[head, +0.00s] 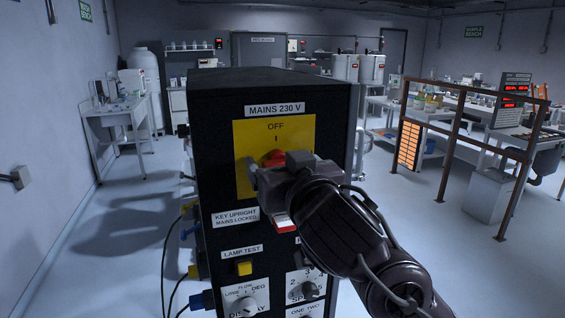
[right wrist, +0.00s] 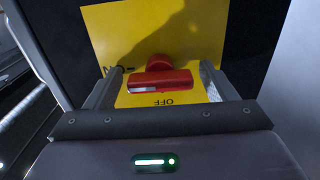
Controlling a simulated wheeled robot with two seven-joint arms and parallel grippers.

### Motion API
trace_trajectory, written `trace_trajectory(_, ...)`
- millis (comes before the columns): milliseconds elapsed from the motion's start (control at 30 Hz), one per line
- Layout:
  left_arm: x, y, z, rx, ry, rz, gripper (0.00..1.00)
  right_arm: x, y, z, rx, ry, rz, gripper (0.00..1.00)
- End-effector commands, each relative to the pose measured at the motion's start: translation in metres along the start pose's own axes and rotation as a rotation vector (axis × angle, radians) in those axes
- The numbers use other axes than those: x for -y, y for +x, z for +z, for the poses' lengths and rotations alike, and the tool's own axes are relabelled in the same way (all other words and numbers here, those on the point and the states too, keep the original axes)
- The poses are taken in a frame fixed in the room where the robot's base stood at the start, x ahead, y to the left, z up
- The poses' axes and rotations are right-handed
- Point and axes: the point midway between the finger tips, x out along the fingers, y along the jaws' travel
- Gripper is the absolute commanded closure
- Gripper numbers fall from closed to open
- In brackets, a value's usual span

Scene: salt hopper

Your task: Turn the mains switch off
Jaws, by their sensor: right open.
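The mains switch is a red rotary handle (head: 273,158) on a yellow plate (head: 245,135) marked OFF at its top, under a MAINS 230 V label (head: 275,109) on a black cabinet (head: 225,95). My right gripper (head: 276,166) is in front of the plate and hides much of the handle. In the right wrist view, the red handle (right wrist: 160,81) lies crosswise between the open fingers (right wrist: 160,88), with a gap at each end. Its white mark is at the left end, toward a partly hidden ON marking. OFF reads upside down below it. My left gripper is not in view.
Below are a KEY UPRIGHT MAINS LOCKED label (head: 236,217), a yellow lamp-test button (head: 244,268) and grey dials (head: 246,305). A red-and-white piece (head: 284,225) shows partly under my gripper. Cables hang at the cabinet's left side. Floor is clear on the left; a brown railing (head: 455,140) stands right.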

Motion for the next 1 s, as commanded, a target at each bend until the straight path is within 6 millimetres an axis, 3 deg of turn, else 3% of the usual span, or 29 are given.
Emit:
trace_trajectory(33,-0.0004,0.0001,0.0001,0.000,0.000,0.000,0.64,-0.0001,-0.0001,0.0001,0.000,0.000,0.000,0.22)
trace_trajectory(367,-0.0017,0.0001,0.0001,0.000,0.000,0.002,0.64,-0.0001,-0.0004,0.0001,0.001,0.000,0.000,0.65)
trace_trajectory(733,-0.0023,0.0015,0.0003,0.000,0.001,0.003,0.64,-0.0001,-0.0004,0.0004,0.000,-0.058,0.001,0.66)
trace_trajectory(1000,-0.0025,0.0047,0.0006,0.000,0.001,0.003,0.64,-0.0001,-0.0003,0.0009,0.001,-0.244,0.001,0.66)
